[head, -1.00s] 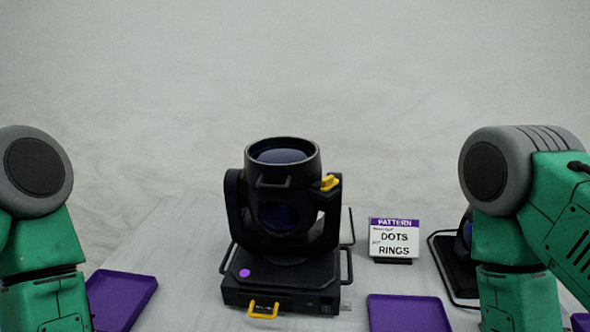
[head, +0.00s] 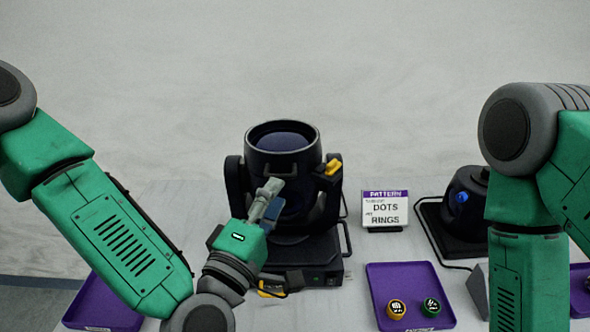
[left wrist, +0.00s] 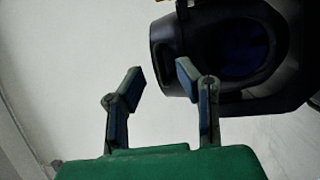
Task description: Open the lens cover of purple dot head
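The black stage-light head (head: 308,165) stands on its base at the table's middle, its round dark lens opening (head: 283,137) facing up. A small handle shows on the barrel's front, partly behind my fingers. My left gripper (head: 270,198) is in front of the barrel below the rim. In the left wrist view its two fingers (left wrist: 161,78) are apart with nothing between them, and the barrel (left wrist: 165,57) is just beyond the right finger. My right gripper is out of view.
A sign reading PATTERN, DOTS, RINGS (head: 384,211) stands right of the head. A purple tray (head: 378,278) holds a yellow and a green-rimmed round piece. Another purple tray (head: 100,305) is at left. A second black device (head: 465,200) stands at right behind my right arm.

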